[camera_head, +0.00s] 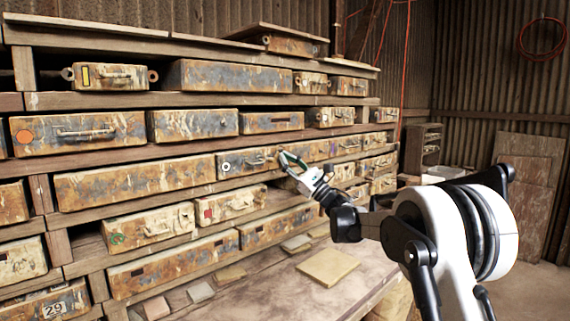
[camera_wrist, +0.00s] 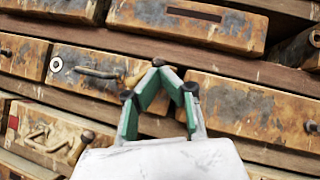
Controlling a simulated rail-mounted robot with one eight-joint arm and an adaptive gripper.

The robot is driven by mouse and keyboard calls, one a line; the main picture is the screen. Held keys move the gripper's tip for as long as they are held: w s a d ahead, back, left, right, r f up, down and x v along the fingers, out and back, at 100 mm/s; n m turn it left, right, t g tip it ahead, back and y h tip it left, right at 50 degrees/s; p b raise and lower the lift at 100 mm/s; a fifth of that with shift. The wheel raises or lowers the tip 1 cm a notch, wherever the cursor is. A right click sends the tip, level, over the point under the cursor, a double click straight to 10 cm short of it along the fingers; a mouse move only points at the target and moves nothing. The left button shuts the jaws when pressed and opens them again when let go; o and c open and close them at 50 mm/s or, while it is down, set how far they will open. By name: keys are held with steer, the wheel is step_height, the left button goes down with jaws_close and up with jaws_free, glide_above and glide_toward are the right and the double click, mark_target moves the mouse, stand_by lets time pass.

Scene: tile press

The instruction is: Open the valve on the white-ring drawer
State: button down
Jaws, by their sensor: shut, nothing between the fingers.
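The white-ring drawer (camera_head: 240,168) is a rusty, paint-worn box front in the middle row of the rack, with a white ring mark at its left end. In the wrist view its ring (camera_wrist: 56,64) shows at the left. Its handle-like valve (camera_head: 259,161) is on the front, right of the ring. In the wrist view the valve (camera_wrist: 98,72) has a dark bar and a tan right end close to my fingers. My gripper (camera_head: 282,152) is shut and empty, just right of the valve. Its green-padded fingers (camera_wrist: 158,64) meet at the tips. I cannot tell whether they touch the valve.
Neighbouring drawers crowd in, including a long one at the left (camera_head: 135,182) and a red-marked one below (camera_head: 231,205). Wooden shelf boards separate the rows. A bench (camera_head: 345,295) below holds several flat tiles, one of them large (camera_head: 328,267). Open floor lies at the right.

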steer(key=shift+s+a+r, duration=0.15)
steer(key=shift+a+r, duration=0.05)
steer(key=shift+r, duration=0.3)
steer(key=shift+s+a+r, duration=0.15)
steer(key=shift+r, duration=0.3)
steer(key=shift+s+a+r, duration=0.1)
stand_by(0.5)
steer(key=d+f+b, duration=0.1)
steer(key=d+f, duration=0.5)
steer(key=d, duration=0.5)
steer(key=shift+s+d+b, duration=0.2)
steer(key=shift+d+b, duration=0.1)
steer(key=shift+d, duration=0.05)
